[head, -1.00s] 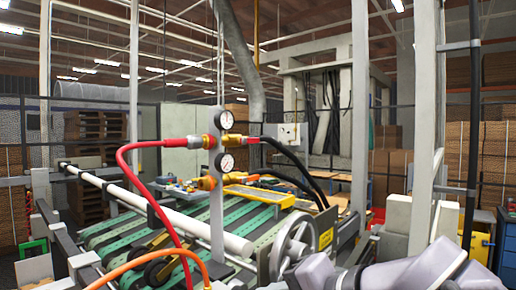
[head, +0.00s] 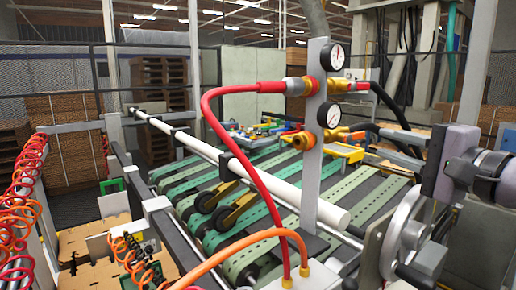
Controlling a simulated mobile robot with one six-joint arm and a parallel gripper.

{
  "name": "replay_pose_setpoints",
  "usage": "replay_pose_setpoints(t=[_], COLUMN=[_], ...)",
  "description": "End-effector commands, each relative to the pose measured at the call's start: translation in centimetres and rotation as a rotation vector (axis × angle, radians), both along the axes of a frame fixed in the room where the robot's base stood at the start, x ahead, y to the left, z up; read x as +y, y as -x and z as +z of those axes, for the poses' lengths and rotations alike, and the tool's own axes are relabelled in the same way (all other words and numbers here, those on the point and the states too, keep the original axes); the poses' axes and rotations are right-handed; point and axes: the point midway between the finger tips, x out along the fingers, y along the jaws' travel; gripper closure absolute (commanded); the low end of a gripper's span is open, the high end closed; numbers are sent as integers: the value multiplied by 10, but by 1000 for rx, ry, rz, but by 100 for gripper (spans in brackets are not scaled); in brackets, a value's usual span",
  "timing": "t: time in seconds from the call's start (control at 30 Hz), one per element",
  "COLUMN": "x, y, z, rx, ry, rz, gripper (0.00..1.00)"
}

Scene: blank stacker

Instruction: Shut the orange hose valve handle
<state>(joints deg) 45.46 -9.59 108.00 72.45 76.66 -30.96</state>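An upright grey post (head: 313,190) carries two valve assemblies, each beside a round gauge. The lower one has an orange-collared brass fitting (head: 298,140) on the left and a brass valve body with an orange part (head: 345,136) on the right, by the lower gauge (head: 328,115). I cannot make out how its handle is turned. The orange hose (head: 225,254) arcs across the bottom to a white box (head: 302,274). The upper assembly (head: 335,86) joins the red hose (head: 222,97). Part of my arm shows at the right edge, apart from the valves; my gripper's fingers are out of view.
Black hoses (head: 390,110) run off to the right. Red and orange coiled hoses (head: 25,195) hang at the left.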

Motion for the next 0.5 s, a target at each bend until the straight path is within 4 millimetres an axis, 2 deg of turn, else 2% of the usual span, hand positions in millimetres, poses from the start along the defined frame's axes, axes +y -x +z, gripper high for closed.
replay_pose_setpoints(t=[0.5], x=[12], y=[-34], z=[1], rx=[1], ry=[-1], rz=[1], gripper=[75])
